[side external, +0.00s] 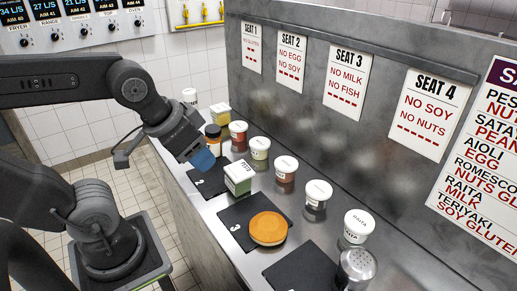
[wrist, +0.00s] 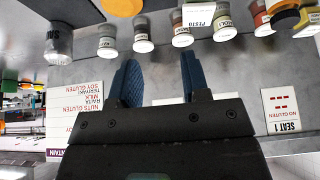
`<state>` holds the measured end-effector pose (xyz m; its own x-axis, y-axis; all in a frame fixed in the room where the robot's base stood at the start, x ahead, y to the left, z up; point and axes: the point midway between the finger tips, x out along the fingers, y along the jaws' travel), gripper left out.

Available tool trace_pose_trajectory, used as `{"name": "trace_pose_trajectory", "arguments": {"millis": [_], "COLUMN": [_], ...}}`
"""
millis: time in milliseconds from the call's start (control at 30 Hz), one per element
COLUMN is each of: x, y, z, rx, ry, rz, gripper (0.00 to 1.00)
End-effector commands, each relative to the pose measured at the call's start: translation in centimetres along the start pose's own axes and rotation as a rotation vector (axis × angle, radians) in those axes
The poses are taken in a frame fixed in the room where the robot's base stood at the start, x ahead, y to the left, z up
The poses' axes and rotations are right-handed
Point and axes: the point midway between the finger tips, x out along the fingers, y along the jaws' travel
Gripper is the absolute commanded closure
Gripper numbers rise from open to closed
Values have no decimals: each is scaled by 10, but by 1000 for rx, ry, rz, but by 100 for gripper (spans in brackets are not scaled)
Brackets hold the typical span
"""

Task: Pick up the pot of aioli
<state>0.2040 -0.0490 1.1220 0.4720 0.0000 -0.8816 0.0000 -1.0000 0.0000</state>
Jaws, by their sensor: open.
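My gripper (side external: 203,160) is over the counter, just left of the pesto carton, with its blue fingertips close to a dark-lidded jar (side external: 213,140). In the wrist view my gripper (wrist: 160,80) shows two blue fingers spread apart with nothing between them. A row of small white-lidded pots runs along the wall: the raita pot (side external: 358,226), a dark one (side external: 317,197), a reddish one (side external: 286,170), a pale green one (side external: 260,150) and another reddish one (side external: 238,132).
The pesto carton (side external: 238,180) and an orange round item (side external: 268,228) stand on dark mats. A metal shaker (side external: 356,268) is at the near end. The wall with seat signs (side external: 345,80) bounds the right side.

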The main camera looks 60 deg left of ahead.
Motion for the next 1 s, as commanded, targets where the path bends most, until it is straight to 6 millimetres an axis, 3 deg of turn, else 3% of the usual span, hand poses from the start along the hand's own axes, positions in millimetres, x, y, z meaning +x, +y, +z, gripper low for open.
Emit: {"name": "trace_pose_trajectory", "arguments": {"millis": [100,633,867,1000], "x": [0,0,0,1], "y": [0,0,0,-5], "z": [0,0,-1,-19], "rx": [0,0,-6,-102], "ry": [0,0,-2,-32], "rz": [0,0,-1,-12], "gripper": [57,7,7,7]}}
